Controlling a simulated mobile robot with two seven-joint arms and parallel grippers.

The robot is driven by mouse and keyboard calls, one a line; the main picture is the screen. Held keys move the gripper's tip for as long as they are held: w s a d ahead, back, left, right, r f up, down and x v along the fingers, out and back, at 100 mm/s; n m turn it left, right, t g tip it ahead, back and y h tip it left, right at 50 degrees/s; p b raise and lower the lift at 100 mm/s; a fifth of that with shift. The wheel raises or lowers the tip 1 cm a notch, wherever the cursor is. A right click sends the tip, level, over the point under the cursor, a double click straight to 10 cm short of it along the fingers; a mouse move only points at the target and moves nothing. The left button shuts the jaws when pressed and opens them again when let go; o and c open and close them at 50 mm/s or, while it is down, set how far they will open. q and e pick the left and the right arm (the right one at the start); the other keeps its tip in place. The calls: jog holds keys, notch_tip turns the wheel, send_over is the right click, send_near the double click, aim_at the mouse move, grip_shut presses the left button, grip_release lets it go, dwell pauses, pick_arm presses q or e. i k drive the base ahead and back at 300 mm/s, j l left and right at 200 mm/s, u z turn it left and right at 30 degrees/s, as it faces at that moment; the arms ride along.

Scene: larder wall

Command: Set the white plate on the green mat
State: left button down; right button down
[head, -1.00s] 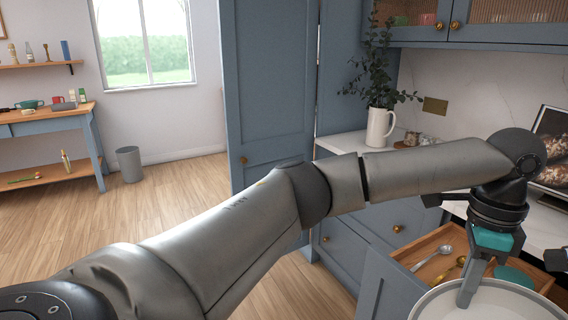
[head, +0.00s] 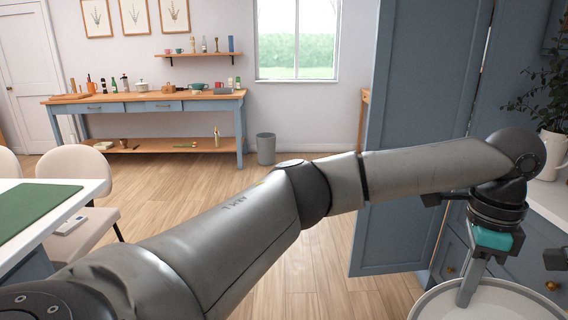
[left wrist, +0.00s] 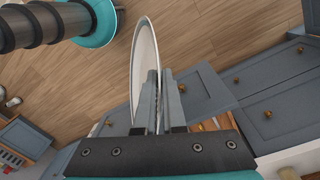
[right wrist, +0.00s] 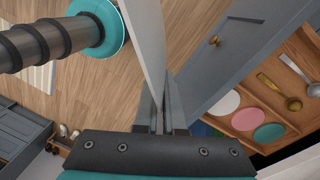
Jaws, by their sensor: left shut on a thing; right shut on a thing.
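The white plate (head: 490,302) is at the lower right of the head view, held off any surface and cut by the frame edge. My left gripper (head: 468,292) is shut on its rim. In the left wrist view the plate (left wrist: 145,55) stands edge-on between the fingers (left wrist: 159,90). My right gripper (right wrist: 158,95) is also shut on the plate (right wrist: 146,40), seen edge-on in the right wrist view. The green mat (head: 38,207) lies flat on a white table at the left of the head view, apart from the plate. I see nothing on its visible part.
The white table (head: 85,198) has chairs (head: 85,170) behind it. An open drawer (right wrist: 284,82) with spoons and coloured discs shows in the right wrist view. A tall blue cabinet (head: 415,140) stands ahead on the right. A bin (head: 266,148) stands by the wall. Wooden floor lies open between.

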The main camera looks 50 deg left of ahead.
aim_at(19, 204)
jog(key=u, duration=3.75)
jog(key=i+l+u, duration=0.1)
jog(key=l+u, duration=0.15)
jog(key=i+l+u, duration=0.1)
jog(key=l+u, duration=0.15)
jog(key=i+l, duration=0.1)
jog(key=l, duration=0.35)
jog(key=i+l, duration=0.1)
jog(key=l, duration=0.35)
jog(key=i+l, duration=0.15)
jog(key=l, duration=0.25)
jog(key=i+l, duration=0.1)
jog(key=l, duration=0.35)
jog(key=i+l, duration=0.1)
jog(key=l, duration=0.35)
jog(key=i+l, duration=0.1)
jog(key=l, duration=0.35)
